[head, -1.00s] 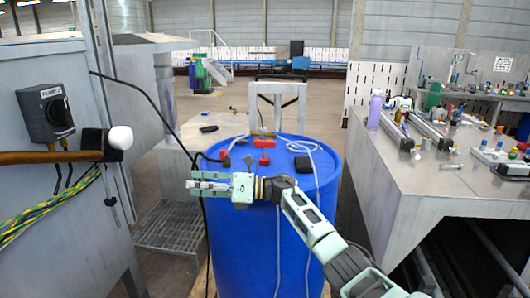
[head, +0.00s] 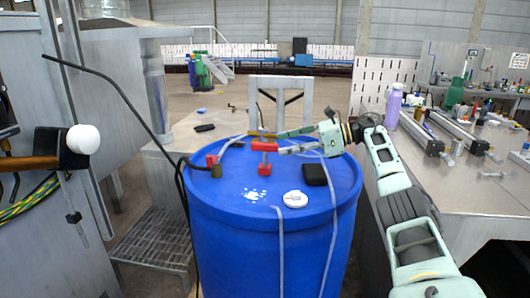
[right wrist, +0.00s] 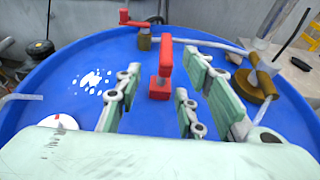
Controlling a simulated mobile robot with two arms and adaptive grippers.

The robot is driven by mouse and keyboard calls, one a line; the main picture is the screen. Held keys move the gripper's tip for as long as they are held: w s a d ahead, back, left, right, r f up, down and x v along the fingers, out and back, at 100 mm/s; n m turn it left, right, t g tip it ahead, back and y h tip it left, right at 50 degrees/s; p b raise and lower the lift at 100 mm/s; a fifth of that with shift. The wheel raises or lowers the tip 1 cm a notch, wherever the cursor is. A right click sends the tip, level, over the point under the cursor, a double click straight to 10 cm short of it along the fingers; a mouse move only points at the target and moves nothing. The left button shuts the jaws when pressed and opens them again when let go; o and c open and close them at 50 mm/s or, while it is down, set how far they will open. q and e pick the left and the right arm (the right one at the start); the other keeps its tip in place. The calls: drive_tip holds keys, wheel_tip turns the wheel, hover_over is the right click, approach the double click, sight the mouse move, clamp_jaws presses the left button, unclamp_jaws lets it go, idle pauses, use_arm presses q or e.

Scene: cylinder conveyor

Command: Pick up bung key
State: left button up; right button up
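The bung key, a red T-shaped tool (head: 264,169), stands upright on top of the blue barrel (head: 270,226). In the right wrist view the red key (right wrist: 164,62) is ahead of my fingers, roughly in the gap between the left and middle ones. My right gripper (head: 281,143) reaches in from the right over the barrel top. Its fingers are spread, with the tips close to the key's crossbar; I cannot tell if they touch it. It also shows in the right wrist view (right wrist: 155,92), open and empty. My left gripper is not in view.
On the barrel lie a white round cap (head: 295,199), a black box (head: 314,174), a red fitting (head: 212,161), pale hoses and a white spill. A metal bench (head: 450,187) stands at the right. A brown-handled tool (head: 35,158) juts out at the left.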

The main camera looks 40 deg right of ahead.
sight(264, 151)
drive_tip(key=shift+w+d, duration=0.15)
drive_tip(key=shift+w+f, duration=0.1)
drive_tip(key=shift+w, duration=0.15)
drive_tip(key=p+x, duration=0.2)
drive_tip(key=x, duration=0.4)
drive_tip(key=shift+w, duration=0.25)
drive_tip(key=shift+w+a+f, duration=0.2)
drive_tip(key=shift+w+a, duration=0.05)
drive_tip(key=shift+a, duration=0.15)
drive_tip(key=shift+c, duration=0.2)
clamp_jaws()
